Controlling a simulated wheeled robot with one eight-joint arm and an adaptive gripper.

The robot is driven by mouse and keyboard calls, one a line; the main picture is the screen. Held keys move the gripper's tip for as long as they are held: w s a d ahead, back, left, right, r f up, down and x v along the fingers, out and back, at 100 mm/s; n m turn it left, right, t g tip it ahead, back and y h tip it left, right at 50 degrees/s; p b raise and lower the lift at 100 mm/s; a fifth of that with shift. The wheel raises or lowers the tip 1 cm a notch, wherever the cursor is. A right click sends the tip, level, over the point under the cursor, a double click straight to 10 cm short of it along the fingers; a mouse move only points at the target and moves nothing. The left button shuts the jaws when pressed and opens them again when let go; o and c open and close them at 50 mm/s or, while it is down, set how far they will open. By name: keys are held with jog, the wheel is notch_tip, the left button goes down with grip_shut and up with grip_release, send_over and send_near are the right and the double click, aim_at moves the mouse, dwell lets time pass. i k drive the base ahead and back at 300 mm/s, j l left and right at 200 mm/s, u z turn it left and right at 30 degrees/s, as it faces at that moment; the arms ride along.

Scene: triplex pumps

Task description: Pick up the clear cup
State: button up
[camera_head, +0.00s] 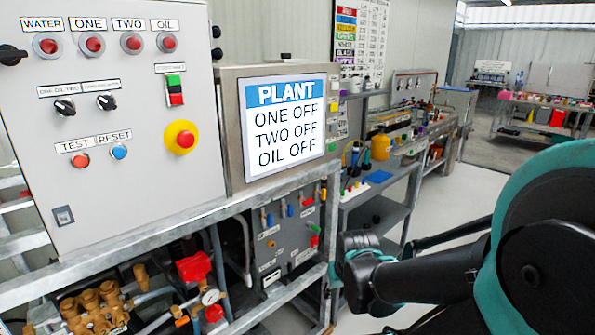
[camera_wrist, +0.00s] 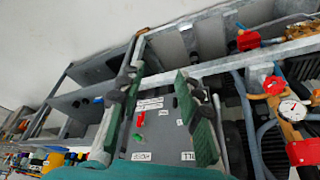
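I cannot make out a clear cup in either view. My gripper (camera_wrist: 161,76) shows in the wrist view with its two green-padded fingers spread wide apart. Nothing is held between them. Behind the fingers is a grey panel (camera_wrist: 158,128) with labels and small red and green parts, and I cannot judge the distance to it. In the head view my dark arm covers the lower right, and the fingers cannot be made out there.
A control cabinet (camera_head: 118,110) with buttons and a plant screen (camera_head: 287,118) stand at left above metal framing and brass pump parts (camera_head: 95,305). Floor (camera_head: 470,195) at right is clear.

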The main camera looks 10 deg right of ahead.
aim_at(396, 161)
jog(key=i+l, duration=0.2)
jog(key=l, duration=0.15)
jog(key=i+l, duration=0.2)
jog(key=l, duration=0.2)
jog(key=i+l, duration=0.2)
jog(key=l, duration=0.15)
jog(key=i+l, duration=0.2)
jog(key=l, duration=0.15)
jog(key=i+l, duration=0.2)
jog(key=l, duration=0.2)
jog(key=i+l, duration=0.2)
jog(key=l, duration=0.15)
